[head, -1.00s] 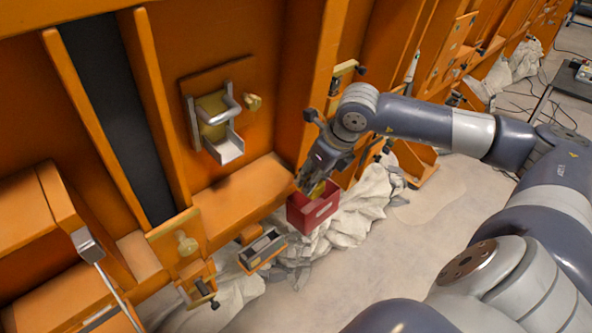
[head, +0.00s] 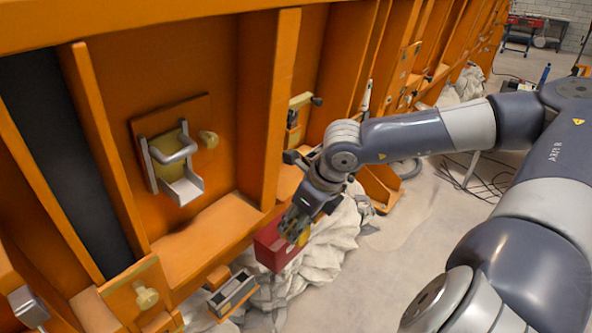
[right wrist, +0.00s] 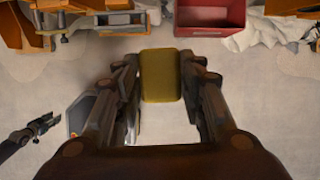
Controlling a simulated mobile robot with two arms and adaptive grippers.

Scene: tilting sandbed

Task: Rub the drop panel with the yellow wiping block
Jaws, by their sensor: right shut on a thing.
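My right gripper (head: 296,228) is shut on the yellow wiping block (right wrist: 161,76). In the right wrist view the block sits between the two fingers of the gripper (right wrist: 163,88). In the head view the gripper is over the red bin, and its fingers mostly hide the block. A square orange panel (head: 142,126) on the wall, with a yellowish plate (head: 168,151), a metal handle and a small metal tray, is left of the gripper and apart from it. No label shows, so I cannot tell for sure that this is the drop panel. My left gripper is not in view.
The red bin (head: 268,249) stands by crumpled pale cloth (head: 326,245); it also shows in the right wrist view (right wrist: 211,27). A small metal-and-orange holder (head: 232,293) is left of it. Upright orange ribs (head: 281,110) project from the wall. Open floor lies right.

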